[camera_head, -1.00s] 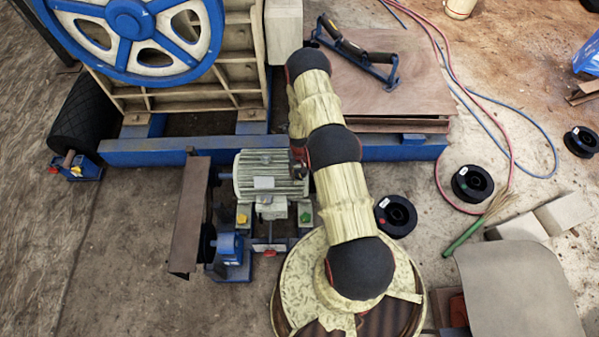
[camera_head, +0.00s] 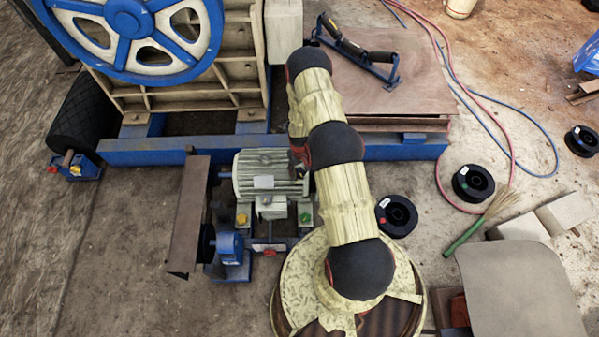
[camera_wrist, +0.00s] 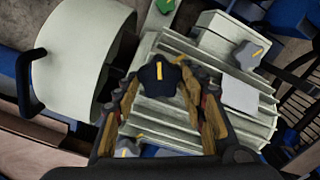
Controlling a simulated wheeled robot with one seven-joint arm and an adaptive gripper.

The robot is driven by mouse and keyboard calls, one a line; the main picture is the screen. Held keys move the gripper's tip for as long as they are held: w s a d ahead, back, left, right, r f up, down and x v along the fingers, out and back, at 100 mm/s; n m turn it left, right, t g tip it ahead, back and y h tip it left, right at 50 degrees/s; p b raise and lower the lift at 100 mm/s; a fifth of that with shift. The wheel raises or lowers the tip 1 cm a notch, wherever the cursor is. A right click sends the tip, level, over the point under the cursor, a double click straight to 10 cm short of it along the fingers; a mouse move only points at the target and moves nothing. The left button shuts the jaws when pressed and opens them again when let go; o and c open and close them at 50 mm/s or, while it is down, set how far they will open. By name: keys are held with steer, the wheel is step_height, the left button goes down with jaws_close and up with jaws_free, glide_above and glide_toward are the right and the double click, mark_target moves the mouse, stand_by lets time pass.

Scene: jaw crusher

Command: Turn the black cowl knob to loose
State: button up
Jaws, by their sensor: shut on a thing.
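In the wrist view, a black lobed knob (camera_wrist: 158,82) with a yellow pointer mark stands in front of the ribbed, pale motor (camera_wrist: 185,60). My gripper (camera_wrist: 168,88) has one finger on each side of this knob and is shut on it. The yellow mark points roughly up in the picture. A large cream rounded cover (camera_wrist: 80,55) with a black handle is at the left. In the head view, the motor (camera_head: 268,175) stands left of my arm, and my arm hides the knob and most of my gripper.
A blue beam (camera_head: 390,150) runs behind the motor, and a brown belt guard (camera_head: 188,215) stands left. A black spool (camera_head: 396,215) lies right of my arm.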

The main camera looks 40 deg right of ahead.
mark_target(299, 172)
steer(key=n+b, duration=0.1)
steer(key=n, duration=0.3)
steer(key=shift+n, duration=0.3)
steer(key=shift+n+b, duration=0.55)
steer(key=shift+n, duration=1.45)
steer(key=o, duration=1.2)
steer(key=shift+c, duration=0.2)
steer(key=shift+r, duration=0.1)
step_height(299, 172, up, 12)
